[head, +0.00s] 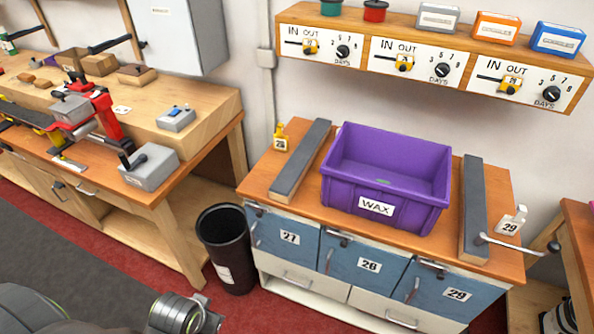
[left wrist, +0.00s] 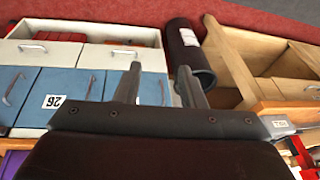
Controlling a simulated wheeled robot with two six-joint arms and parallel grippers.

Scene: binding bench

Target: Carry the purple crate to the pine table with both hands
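The purple crate (head: 398,168), labelled WAX, sits upright on the wooden top of a cabinet (head: 300,196), between two grey bars. I see nothing in it apart from a small greenish patch on its floor. My left gripper (left wrist: 159,70) shows in the left wrist view with its two fingers apart and nothing between them, away from the crate. In the head view only part of my left arm shows, at the bottom edge. My right gripper is not in view. I cannot tell for sure which wooden table is the pine one; one stands at the right edge (head: 582,222).
Grey bars (head: 301,160) (head: 474,208) flank the crate. A crank handle (head: 520,247) sticks out at the right. A black bin (head: 226,250) stands between the cabinet and the left workbench (head: 215,120), which carries a red vice. A shelf with dials (head: 425,55) hangs above.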

